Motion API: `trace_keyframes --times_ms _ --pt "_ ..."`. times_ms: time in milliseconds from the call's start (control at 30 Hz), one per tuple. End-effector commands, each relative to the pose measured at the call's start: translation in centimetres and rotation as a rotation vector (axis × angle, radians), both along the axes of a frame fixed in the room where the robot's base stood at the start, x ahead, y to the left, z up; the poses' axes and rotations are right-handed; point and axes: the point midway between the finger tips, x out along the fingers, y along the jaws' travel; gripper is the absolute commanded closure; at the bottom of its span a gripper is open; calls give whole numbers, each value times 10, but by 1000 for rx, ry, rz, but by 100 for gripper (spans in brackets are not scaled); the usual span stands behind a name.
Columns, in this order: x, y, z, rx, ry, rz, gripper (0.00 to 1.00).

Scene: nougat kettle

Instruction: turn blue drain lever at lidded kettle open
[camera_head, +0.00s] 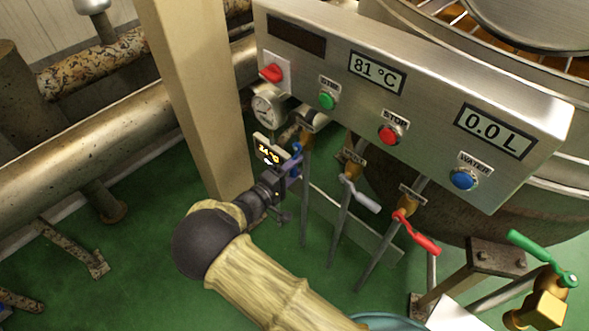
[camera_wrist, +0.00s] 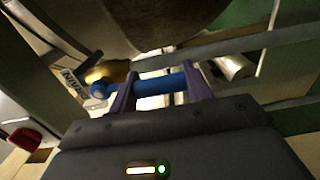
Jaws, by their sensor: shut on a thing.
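The blue drain lever (camera_head: 297,149) is at the pipes below the control panel, left of the grey and red levers. In the wrist view the blue lever (camera_wrist: 158,85) lies across the picture beside a brass valve body (camera_wrist: 105,72) and a label reading DRAIN. My gripper (camera_wrist: 161,86) has its purple fingers either side of the lever's bar and is shut on it. In the head view my gripper (camera_head: 291,168) reaches up to the lever from below and partly hides it. The kettle (camera_head: 560,190) stands behind the panel, its round lid (camera_head: 520,20) at the top right.
The steel panel (camera_head: 420,105) overhangs the levers. A grey lever (camera_head: 362,195) and a red lever (camera_head: 418,235) stand to the right, a green lever (camera_head: 535,248) farther right. A beige post (camera_head: 195,90) and a gauge (camera_head: 266,108) are close left. Thin pipes run down nearby.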

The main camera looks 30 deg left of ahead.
Motion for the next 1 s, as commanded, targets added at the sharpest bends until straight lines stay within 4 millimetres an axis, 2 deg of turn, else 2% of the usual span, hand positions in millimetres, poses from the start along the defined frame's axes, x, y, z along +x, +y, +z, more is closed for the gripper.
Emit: trace_keyframes --times_ms 33,67,167,433,567,767,1000 --pt "-4 1 -5 4 10 2 92" --pt "-4 1 -5 4 10 2 47" --pt "-3 1 -4 3 9 2 29" --pt "-1 0 -2 2 4 0 29" --pt "-6 2 -1 2 3 1 29" --pt "-33 8 0 1 3 4 29" --pt "-80 19 0 1 3 5 29"
